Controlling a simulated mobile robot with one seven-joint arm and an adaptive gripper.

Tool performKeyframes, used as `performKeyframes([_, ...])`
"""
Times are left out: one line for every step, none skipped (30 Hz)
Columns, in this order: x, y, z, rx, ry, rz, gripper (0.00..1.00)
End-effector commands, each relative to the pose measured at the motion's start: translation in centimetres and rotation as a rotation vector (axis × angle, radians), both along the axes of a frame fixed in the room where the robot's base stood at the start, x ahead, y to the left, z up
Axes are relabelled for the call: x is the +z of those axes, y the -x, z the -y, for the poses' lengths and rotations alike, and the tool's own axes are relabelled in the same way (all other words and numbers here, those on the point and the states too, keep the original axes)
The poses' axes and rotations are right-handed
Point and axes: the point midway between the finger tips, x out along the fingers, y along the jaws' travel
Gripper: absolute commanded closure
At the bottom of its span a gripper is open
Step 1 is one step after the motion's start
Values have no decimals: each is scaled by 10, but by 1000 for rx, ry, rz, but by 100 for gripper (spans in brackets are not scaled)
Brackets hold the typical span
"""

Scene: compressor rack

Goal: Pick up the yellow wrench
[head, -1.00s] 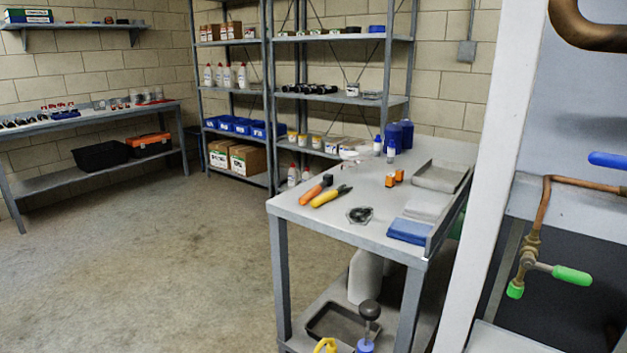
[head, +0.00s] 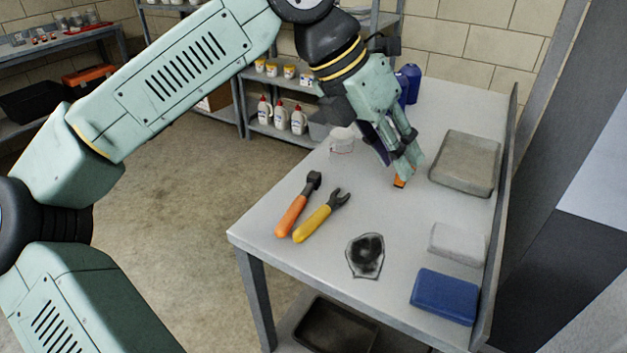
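The yellow wrench (head: 319,218) lies flat on the grey workbench (head: 265,240), its dark open jaw pointing to the back right and its yellow handle toward the front left. An orange-handled tool (head: 296,207) with a dark head lies just left of it, roughly parallel. My gripper (head: 400,171) points down over the bench, to the right of and behind the wrench, well apart from it. Its fingers partly hide a small orange item (head: 399,182). I cannot tell whether the fingers are open or touch that item.
A clear bag with a dark round part (head: 366,256) lies right of the wrench. A blue cloth pack (head: 444,296), a pale pack (head: 457,241) and a grey tray (head: 465,163) line the bench's right side. A clear tub (head: 341,142) stands behind. The front-left bench corner is clear.

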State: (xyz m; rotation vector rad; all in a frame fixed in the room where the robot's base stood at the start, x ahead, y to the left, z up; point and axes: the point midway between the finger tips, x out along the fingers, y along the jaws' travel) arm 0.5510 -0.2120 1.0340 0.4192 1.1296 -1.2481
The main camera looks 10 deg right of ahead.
Motion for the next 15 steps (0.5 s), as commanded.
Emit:
performKeyframes([-11,-17,-16,58,-151,13,72])
performKeyframes([-18,-26,-27,89,-228,16,72])
performKeyframes([-24,-35,-41,127,-316,22,72])
performKeyframes([-27,-41,-50,152,-373,23,72])
performKeyframes([-30,-46,-59,175,-422,26,72])
performKeyframes([-32,-51,-68,198,-475,28,72])
performKeyframes([-33,-53,-74,212,-507,28,72])
performKeyframes([-34,-56,-79,224,-530,30,72])
performKeyframes([-37,-57,-83,235,-553,30,72])
performKeyframes([-41,-58,-86,241,-565,29,72])
performKeyframes([-44,-58,-87,243,-571,28,72])
performKeyframes([-51,-59,-88,244,-575,28,72])
performKeyframes([-56,-59,-88,244,-576,28,72])
performKeyframes([-61,-58,-88,242,-573,28,72])
performKeyframes([-68,-58,-88,240,-572,27,72])
